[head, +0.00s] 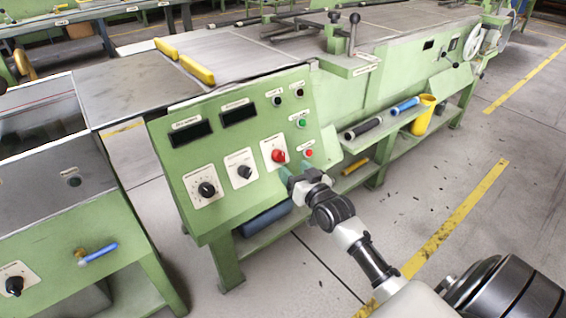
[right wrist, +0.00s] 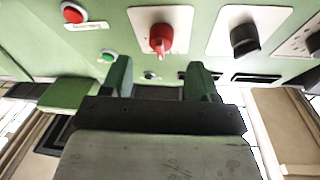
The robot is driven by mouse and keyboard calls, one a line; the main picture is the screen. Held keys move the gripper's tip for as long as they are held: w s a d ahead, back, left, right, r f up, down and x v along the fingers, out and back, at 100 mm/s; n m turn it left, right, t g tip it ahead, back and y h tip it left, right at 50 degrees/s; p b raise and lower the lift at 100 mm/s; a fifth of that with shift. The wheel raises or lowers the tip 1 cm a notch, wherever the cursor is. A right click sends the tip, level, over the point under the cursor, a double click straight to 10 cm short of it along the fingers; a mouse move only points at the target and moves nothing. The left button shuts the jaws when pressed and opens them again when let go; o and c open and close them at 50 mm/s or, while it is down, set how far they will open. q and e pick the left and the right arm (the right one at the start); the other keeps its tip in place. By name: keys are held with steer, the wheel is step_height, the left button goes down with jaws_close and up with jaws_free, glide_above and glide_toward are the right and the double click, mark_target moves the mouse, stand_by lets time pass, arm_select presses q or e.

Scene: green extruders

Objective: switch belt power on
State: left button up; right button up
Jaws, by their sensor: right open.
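The green control panel (head: 235,140) faces me with a red rotary knob (head: 278,156) on a white plate. Two black rotary knobs, one in the middle (head: 244,171) and one at the left (head: 207,189), sit beside it. A green button (head: 302,123) and a red button (head: 308,153) are at its right. Labels are too small to read. My right gripper (head: 288,180) is open and empty just below the red knob. In the right wrist view the open fingers (right wrist: 160,80) point toward the panel; the red knob (right wrist: 162,38) lies beyond them, apparently untouched. My left gripper is out of view.
A shelf with blue and black rollers (head: 405,105) and a yellow container (head: 423,113) stands to the right. The floor at right is mostly clear.

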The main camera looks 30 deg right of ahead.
mark_target(283, 160)
steer(key=w, duration=0.4)
steer(key=shift+w+b, duration=0.4)
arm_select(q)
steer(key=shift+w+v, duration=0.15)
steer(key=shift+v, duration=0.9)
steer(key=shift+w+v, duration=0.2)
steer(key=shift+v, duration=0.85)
arm_select(e)
steer(key=shift+w, duration=0.75)
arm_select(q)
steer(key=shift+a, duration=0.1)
arm_select(e)
steer(key=shift+c, duration=0.2)
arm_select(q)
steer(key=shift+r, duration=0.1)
arm_select(e)
steer(key=c, duration=0.9)
